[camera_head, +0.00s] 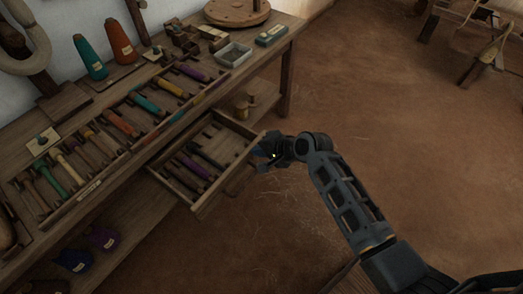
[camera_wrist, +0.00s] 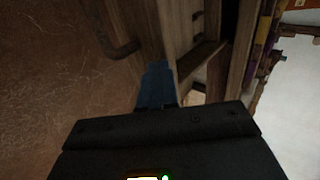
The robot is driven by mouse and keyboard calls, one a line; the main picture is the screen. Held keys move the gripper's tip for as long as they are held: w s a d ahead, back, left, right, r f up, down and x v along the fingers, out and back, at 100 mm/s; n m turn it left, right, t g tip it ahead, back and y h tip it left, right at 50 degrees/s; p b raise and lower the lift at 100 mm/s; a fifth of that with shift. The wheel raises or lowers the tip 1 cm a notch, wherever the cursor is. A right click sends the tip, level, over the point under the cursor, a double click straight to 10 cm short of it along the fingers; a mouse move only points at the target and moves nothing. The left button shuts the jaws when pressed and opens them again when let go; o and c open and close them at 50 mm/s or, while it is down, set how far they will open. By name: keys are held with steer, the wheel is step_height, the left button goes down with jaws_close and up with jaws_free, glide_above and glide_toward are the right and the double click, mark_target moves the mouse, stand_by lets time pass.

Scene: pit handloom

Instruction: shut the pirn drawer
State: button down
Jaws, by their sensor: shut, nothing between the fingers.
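The pirn drawer (camera_head: 205,196) is a wooden tray pulled out from under the bench top in the head view. It holds several dark pirns, and its front panel faces lower right. My gripper (camera_head: 262,153) is at the right end of the drawer front. In the wrist view my shut, blue-tipped fingers (camera_wrist: 157,85) are at the wooden front panel (camera_wrist: 156,40), with nothing between them. A dark handle (camera_wrist: 120,48) stands out from the panel, apart from my fingers. I cannot tell whether the fingertips touch the panel.
The bench (camera_head: 140,82) carries a rack of coloured pirns (camera_head: 118,121), cones (camera_head: 90,58) and a metal tray (camera_head: 233,54). A lower shelf (camera_head: 125,215) holds dark blue and purple bundles. The brown floor (camera_head: 390,110) to the right is open.

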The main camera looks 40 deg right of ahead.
steer(key=w+a+b, duration=0.1)
steer(key=w, duration=0.5)
steer(key=w+a+b, duration=0.1)
steer(key=w+a, duration=0.1)
steer(key=w, duration=0.4)
steer(key=w+a+b, duration=0.2)
steer(key=w, duration=0.4)
steer(key=shift+w, duration=0.15)
